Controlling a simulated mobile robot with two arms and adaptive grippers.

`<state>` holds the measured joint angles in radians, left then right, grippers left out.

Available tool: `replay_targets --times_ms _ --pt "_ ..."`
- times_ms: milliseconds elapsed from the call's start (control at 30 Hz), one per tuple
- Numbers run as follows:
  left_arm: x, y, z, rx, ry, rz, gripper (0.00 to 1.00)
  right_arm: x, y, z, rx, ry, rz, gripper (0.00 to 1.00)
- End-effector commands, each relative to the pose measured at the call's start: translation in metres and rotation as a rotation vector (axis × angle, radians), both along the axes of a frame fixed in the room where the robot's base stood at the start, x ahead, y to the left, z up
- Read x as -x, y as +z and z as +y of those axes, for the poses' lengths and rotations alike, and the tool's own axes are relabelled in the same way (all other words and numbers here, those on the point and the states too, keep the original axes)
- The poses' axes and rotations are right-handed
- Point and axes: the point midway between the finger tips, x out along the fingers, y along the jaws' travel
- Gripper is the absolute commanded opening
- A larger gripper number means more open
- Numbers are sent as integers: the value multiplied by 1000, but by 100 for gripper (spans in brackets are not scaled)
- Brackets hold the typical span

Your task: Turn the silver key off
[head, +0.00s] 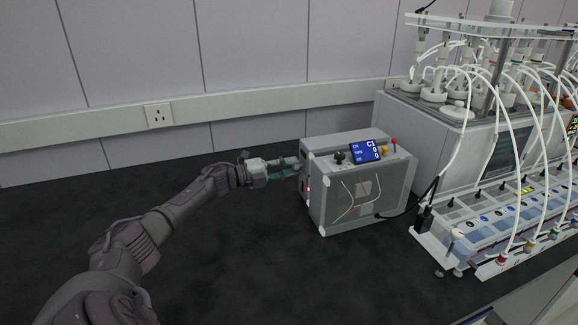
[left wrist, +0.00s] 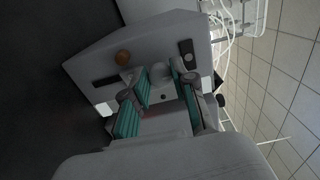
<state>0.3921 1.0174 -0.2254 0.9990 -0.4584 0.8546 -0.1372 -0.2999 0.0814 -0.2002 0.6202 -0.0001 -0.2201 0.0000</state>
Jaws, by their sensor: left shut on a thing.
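A grey control box (head: 365,185) with a small blue display (head: 367,151) stands on the dark bench. My left gripper (head: 290,168) reaches its left side face from the left. In the left wrist view, the teal-padded fingers (left wrist: 159,78) are at that face, closed around the silver key (left wrist: 158,71). Only a pale rounded part of the key shows between the fingertips; the rest is hidden, and its turn angle cannot be told. In the head view the key is hidden by the gripper and the box edge. My right gripper is not in view.
A reactor rig (head: 490,120) with white tubes stands right of the box. The bench (head: 230,265) in front is clear. A wall socket (head: 158,115) is behind.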

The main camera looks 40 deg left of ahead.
Motion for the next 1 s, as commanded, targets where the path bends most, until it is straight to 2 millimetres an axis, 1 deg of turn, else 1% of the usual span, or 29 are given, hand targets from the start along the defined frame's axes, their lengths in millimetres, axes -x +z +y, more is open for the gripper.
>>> replay_targets --times_ms 533,567,600,700,1000 --pt "0 1 1 22 3 10 0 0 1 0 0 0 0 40" --pt "0 1 1 22 3 10 30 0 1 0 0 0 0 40" --pt "0 1 1 22 3 10 36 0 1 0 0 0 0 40" --pt "0 1 1 21 2 10 51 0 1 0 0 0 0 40" --pt "1 0 1 20 1 11 51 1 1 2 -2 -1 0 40"
